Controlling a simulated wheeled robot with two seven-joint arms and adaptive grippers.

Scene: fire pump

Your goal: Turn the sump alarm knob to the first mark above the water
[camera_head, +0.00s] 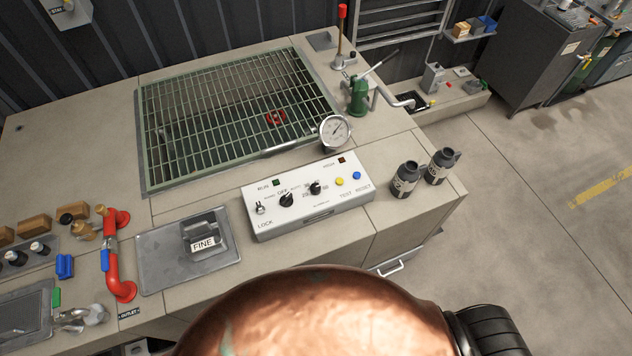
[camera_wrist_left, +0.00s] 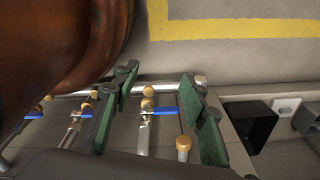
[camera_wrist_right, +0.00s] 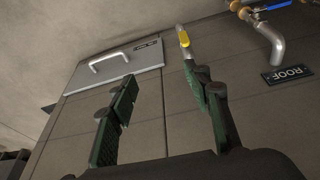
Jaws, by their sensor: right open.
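A white control box (camera_head: 310,205) stands on the bench in the head view. Its right black knob (camera_head: 315,188) has small numbers around it, too small to read surely; its left black knob (camera_head: 287,200) is labelled OFF and AUTO. Behind the box a green-framed grating (camera_head: 215,105) covers the dark sump, with a red round part (camera_head: 276,117) below the bars. I cannot make out the water level. My left gripper (camera_wrist_left: 160,112) is open and empty among pipework with blue levers. My right gripper (camera_wrist_right: 165,105) is open and empty before a grey cabinet front. Neither gripper shows in the head view.
A round gauge (camera_head: 334,132) stands behind the box. Two dark canisters (camera_head: 405,180) stand to its right, and a FINE block (camera_head: 205,232) to its left. A large copper dome (camera_head: 310,315) fills the near foreground.

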